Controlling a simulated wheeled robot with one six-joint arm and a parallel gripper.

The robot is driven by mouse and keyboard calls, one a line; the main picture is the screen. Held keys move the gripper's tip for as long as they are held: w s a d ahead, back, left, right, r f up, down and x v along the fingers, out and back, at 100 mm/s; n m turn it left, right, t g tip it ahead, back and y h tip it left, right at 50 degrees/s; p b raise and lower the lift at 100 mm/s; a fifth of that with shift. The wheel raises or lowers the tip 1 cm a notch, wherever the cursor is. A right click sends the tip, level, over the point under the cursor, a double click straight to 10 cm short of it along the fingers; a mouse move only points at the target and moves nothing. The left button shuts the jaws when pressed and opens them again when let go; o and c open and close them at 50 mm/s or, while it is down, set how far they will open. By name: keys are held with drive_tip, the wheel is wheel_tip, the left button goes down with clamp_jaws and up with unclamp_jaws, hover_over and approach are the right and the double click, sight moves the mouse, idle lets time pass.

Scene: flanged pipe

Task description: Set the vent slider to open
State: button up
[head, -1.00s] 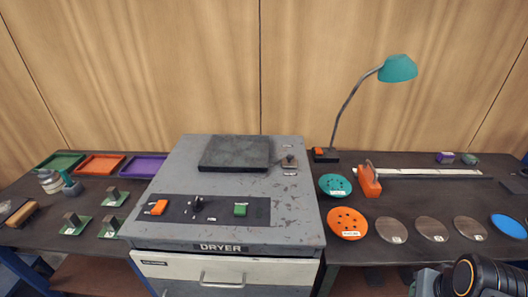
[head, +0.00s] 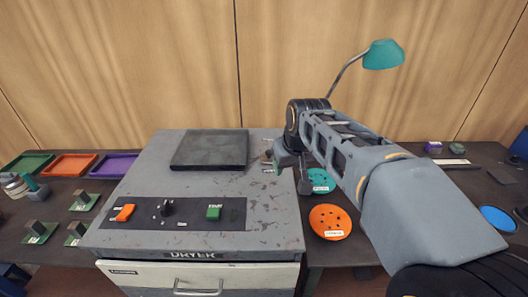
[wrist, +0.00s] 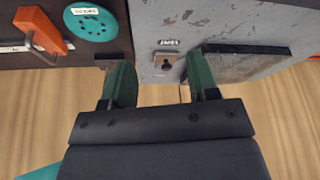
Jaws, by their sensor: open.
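The vent slider (wrist: 167,61) is a small metal plate with a dark knob on the dryer's grey top, beside a white label. In the wrist view it shows between and beyond my fingertips. My gripper (wrist: 163,72) is open, its two green fingers apart and nothing between them. In the head view my gripper (head: 287,162) hangs by the top's right edge and partly hides the vent slider (head: 267,157). I cannot tell whether a finger touches the knob, nor read the slider's setting.
The dryer top (head: 255,205) carries a dark raised plate (head: 210,149), an orange switch (head: 124,212), a black knob (head: 167,207) and a green button (head: 214,212). Teal (head: 319,180) and orange (head: 330,221) perforated discs lie right of it. A teal lamp (head: 383,54) stands behind.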

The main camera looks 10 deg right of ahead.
drive_tip(key=n+b, duration=0.1)
approach(269, 151)
drive_tip(key=s+r, duration=0.3)
drive_tip(key=r, duration=0.1)
drive_tip(key=x, duration=0.9)
drive_tip(key=w+x, duration=0.1)
drive_tip(key=x, duration=0.3)
drive_tip(key=shift+w+d, duration=0.1)
drive_tip(key=shift+w, duration=0.05)
drive_tip(key=shift+c, duration=0.2)
clamp_jaws()
